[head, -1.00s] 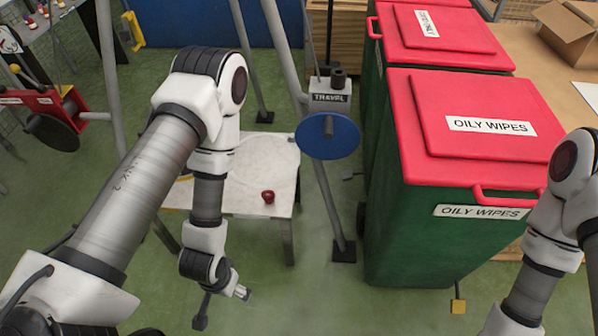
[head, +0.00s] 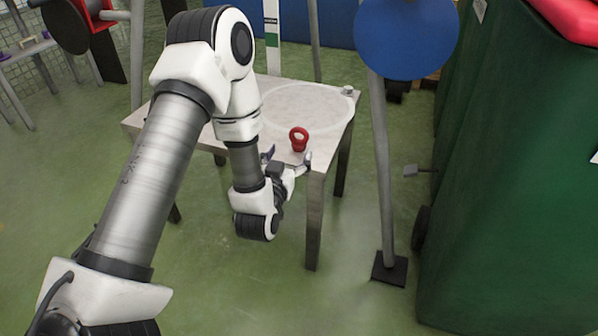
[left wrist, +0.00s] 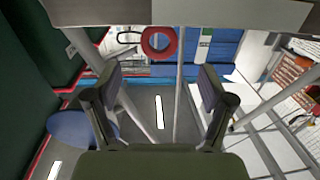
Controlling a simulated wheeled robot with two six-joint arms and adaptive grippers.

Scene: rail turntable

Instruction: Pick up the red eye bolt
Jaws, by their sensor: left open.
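The red eye bolt (head: 299,147) stands upright on the small pale table (head: 330,126), near its front right corner, with its ring on top. My left gripper (head: 288,158) is open and empty at the table's front edge. Its fingertips are spread just in front of the eye bolt, one to each side, and do not appear to touch it. In the left wrist view the eye bolt's red ring (left wrist: 174,42) shows ahead, between and beyond the open fingers (left wrist: 160,80). My right gripper is not in view.
A blue disc (head: 405,35) on a grey post stands right of the table. A large green bin (head: 510,190) with a red lid fills the right side. A red device with a dark disc (head: 66,22) is at the upper left. The floor in front of the table is clear.

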